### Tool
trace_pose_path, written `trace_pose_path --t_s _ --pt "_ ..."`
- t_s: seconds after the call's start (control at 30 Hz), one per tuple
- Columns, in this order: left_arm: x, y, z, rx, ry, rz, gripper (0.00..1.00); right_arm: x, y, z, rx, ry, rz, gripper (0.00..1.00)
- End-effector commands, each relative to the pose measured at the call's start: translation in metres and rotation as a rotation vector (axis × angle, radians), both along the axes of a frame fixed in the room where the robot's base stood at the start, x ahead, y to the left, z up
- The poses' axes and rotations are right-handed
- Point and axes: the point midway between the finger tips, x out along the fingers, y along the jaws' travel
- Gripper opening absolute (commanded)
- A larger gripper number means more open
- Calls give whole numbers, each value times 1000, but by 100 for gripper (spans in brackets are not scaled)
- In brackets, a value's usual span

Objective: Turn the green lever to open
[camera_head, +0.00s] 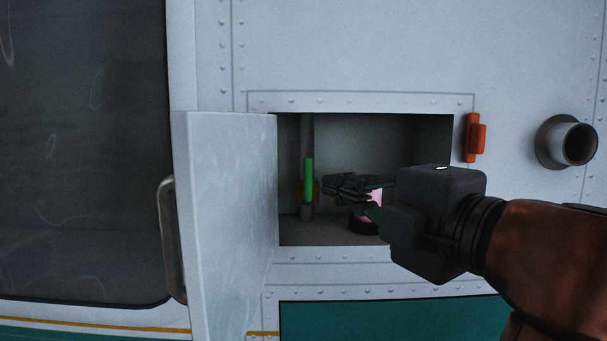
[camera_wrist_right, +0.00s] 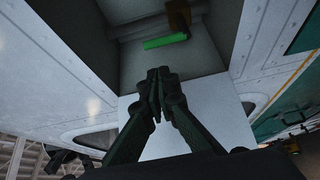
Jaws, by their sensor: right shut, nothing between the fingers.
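The green lever (camera_head: 308,180) stands upright along a grey pipe on the left side of an open recess. A brass-coloured fitting (camera_head: 314,192) sits at its lower end. The green lever also shows in the right wrist view (camera_wrist_right: 166,41), with the brown fitting at its right end. My right gripper (camera_head: 332,188) reaches into the recess from the right. Its fingers are shut and empty, just to the right of the lever, with a small gap showing. In the right wrist view the closed fingertips (camera_wrist_right: 157,75) lie below the lever. My left gripper is out of view.
The white compartment door (camera_head: 225,220) hangs open on the left, with a grey handle (camera_head: 172,240). A pinkish object on a dark base (camera_head: 364,226) stands in the recess, partly hidden by my gripper. An orange latch (camera_head: 475,138) and round pipe stub (camera_head: 568,143) lie right of the opening.

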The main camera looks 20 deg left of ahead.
Motion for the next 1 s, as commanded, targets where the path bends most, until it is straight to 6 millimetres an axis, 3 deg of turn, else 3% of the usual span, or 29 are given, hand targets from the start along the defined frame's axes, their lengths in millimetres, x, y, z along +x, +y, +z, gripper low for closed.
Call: trace_pose_path --t_s 0.1,0.2,0.57,0.8,1.0 --pt "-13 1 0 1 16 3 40 2 3 0 -1 2 0 0" --pt "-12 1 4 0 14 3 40 9 10 0 -1 3 2 0" --pt "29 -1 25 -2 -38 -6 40 51 54 1 -1 3 2 0" --pt "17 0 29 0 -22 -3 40 67 71 0 0 3 1 0" --pt "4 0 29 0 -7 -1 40 69 73 -1 0 1 1 0"
